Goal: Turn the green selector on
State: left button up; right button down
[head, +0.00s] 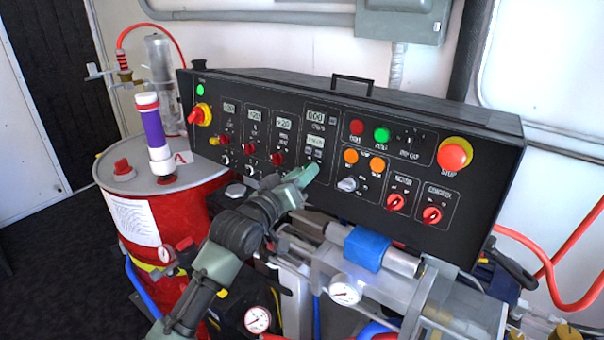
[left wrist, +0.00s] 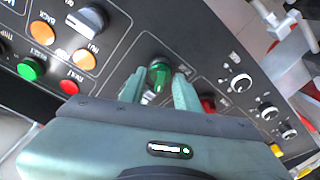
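The green selector (left wrist: 160,76) shows in the left wrist view on the dark panel, between the two fingertips of my left gripper (left wrist: 159,84). The fingers stand apart, one on each side of the knob, with a narrow gap visible; I cannot tell whether either touches it. In the head view my left gripper (head: 300,178) is at the lower middle of the control panel (head: 470,130) and hides the green selector. My right gripper is not in view.
A grey selector (head: 347,184) and orange buttons (head: 351,156) sit just right of the gripper. Red knobs (head: 277,158) lie to its left. A red emergency stop (head: 453,155) is at the far right. Machinery with a blue block (head: 367,248) stands below the panel.

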pick_arm(q)
grip_shut()
jog(key=shift+m, duration=0.4)
jog(key=shift+a+m+g+h+p, duration=0.1)
jog(key=shift+m+g+h, duration=0.35)
jog(key=shift+m, duration=1.75)
jog(key=shift+d+m+g+h+p, duration=0.15)
jog(key=shift+m+g+h, duration=0.3)
jog(key=shift+m, duration=1.75)
jog(key=shift+a+m+g+h+p, duration=0.15)
jog(key=shift+m+h, duration=0.45)
jog(key=shift+m, duration=1.6)
